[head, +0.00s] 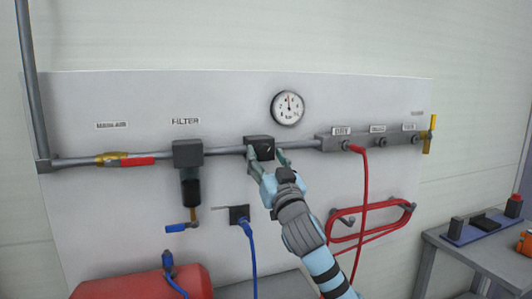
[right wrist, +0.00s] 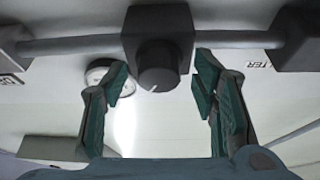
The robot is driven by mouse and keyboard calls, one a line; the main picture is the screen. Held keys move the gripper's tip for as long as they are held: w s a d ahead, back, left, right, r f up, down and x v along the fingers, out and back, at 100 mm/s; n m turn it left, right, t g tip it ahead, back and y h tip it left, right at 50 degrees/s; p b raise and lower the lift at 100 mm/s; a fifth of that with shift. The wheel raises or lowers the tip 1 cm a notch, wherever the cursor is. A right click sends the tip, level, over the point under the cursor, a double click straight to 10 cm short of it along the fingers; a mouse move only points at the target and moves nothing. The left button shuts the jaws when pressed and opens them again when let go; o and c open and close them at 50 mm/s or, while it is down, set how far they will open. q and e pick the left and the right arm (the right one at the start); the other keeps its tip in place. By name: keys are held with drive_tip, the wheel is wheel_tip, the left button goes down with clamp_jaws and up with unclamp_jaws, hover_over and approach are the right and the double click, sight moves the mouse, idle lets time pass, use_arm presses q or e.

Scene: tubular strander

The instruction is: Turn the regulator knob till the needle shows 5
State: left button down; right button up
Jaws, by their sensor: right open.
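The regulator is a dark block (head: 259,143) on the grey pipe. Its round black knob (right wrist: 158,66) shows in the right wrist view with a pale mark at its lower edge; in the head view my gripper mostly hides it. The white round gauge (head: 288,107) hangs above and right of the regulator. Its needle points about straight up; the numbers are too small to read surely. My right gripper (head: 267,158) is open in front of the regulator, with its fingers (right wrist: 162,78) to either side of the knob and apparently apart from it. My left gripper is not in view.
A filter (head: 188,154) hangs left of the regulator. A manifold (head: 325,142) with a red hose (head: 365,200) is to the right. A blue hose (head: 252,250), a red tank (head: 145,285) and a side table (head: 470,255) are lower down.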

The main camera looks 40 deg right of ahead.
drive_tip(key=shift+r, duration=0.1)
drive_tip(key=shift+c, duration=0.4)
drive_tip(key=c, duration=1.1)
drive_tip(key=shift+o, duration=0.2)
drive_tip(key=shift+m+h+b, duration=0.4)
drive_tip(key=shift+m+b, duration=0.05)
drive_tip(key=shift+m, duration=0.25)
drive_tip(key=o, duration=1.1)
drive_tip(key=shift+o, duration=0.2)
drive_tip(key=v, duration=1.2)
drive_tip(key=shift+a, duration=0.1)
